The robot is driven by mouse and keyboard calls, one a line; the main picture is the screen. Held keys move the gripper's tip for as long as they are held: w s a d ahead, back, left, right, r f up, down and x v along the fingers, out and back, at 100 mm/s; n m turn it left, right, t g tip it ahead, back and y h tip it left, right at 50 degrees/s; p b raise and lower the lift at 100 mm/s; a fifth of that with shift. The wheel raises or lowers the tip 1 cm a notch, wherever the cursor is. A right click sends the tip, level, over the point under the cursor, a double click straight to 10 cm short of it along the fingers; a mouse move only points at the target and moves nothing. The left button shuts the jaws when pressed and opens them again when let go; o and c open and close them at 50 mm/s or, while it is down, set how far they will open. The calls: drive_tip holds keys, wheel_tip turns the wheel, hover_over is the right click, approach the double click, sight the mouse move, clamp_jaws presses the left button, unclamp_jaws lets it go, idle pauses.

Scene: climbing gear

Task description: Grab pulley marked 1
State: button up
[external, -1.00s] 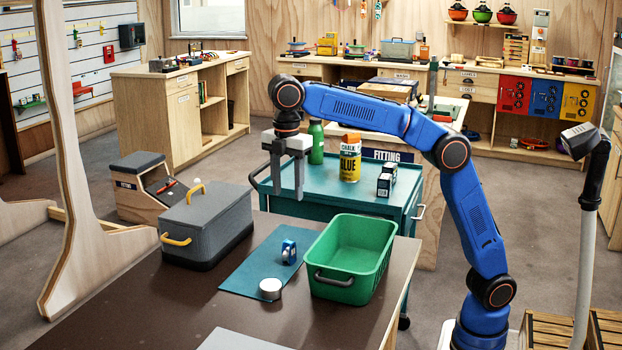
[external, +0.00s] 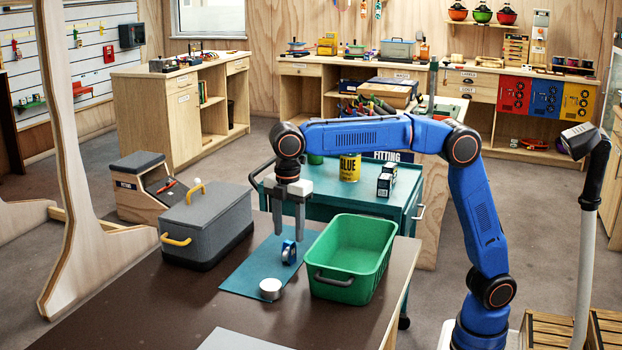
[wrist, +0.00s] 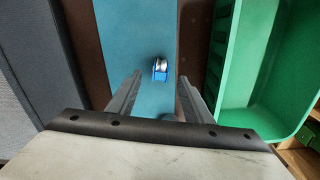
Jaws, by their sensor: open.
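A small blue and silver pulley (external: 289,252) stands on the teal mat (external: 241,278) on the dark table. It also shows in the wrist view (wrist: 160,69), ahead of the fingers and near the middle. Any number on it is too small to read. My gripper (external: 288,237) points down, open and empty, with its fingertips just above or beside the pulley; I cannot tell whether they touch it. In the wrist view my gripper (wrist: 157,97) has its two fingers spread wide.
A green bin (external: 350,258) stands right of the mat. A grey box with yellow handles (external: 207,225) stands to the left. A teal cart (external: 345,203) stands behind the table. The table's front left is clear.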

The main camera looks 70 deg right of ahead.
sight(289, 241)
drive_tip(key=shift+a+f, duration=0.1)
drive_tip(key=shift+f, duration=2.5)
drive_tip(key=shift+c, duration=0.3)
drive_tip(key=c, duration=1.1)
drive_tip(key=shift+r, duration=0.15)
